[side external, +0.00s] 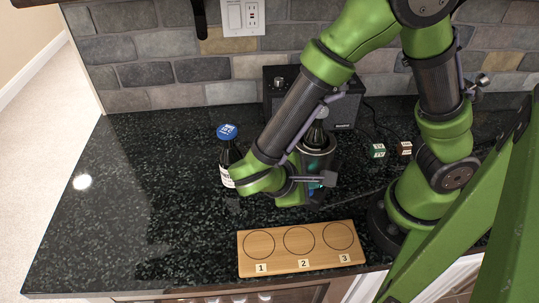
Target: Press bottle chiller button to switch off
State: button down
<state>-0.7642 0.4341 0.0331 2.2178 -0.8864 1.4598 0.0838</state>
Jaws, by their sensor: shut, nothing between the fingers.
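The bottle chiller (318,162) is a dark cylinder on the black counter, with a dark bottle (316,134) standing in it. My arm and wrist cover its left and lower front. My gripper (328,179) is shut and empty, at the chiller's lower front. I cannot tell whether it touches the chiller. A patch of teal and blue shows beside the gripper, low on the chiller. The button itself cannot be made out behind the gripper.
A blue-capped bottle (229,160) stands close left of my wrist. A wooden board (288,264) with three numbered circles lies in front. A black speaker (347,108) stands behind the chiller. Two small cubes, green (377,151) and brown (404,148), sit right. The counter's left side is clear.

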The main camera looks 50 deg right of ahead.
jog(key=shift+f, duration=0.3)
jog(key=shift+r, duration=0.2)
dwell(0.3)
jog(key=shift+r, duration=0.65)
jog(key=shift+r, duration=2.5)
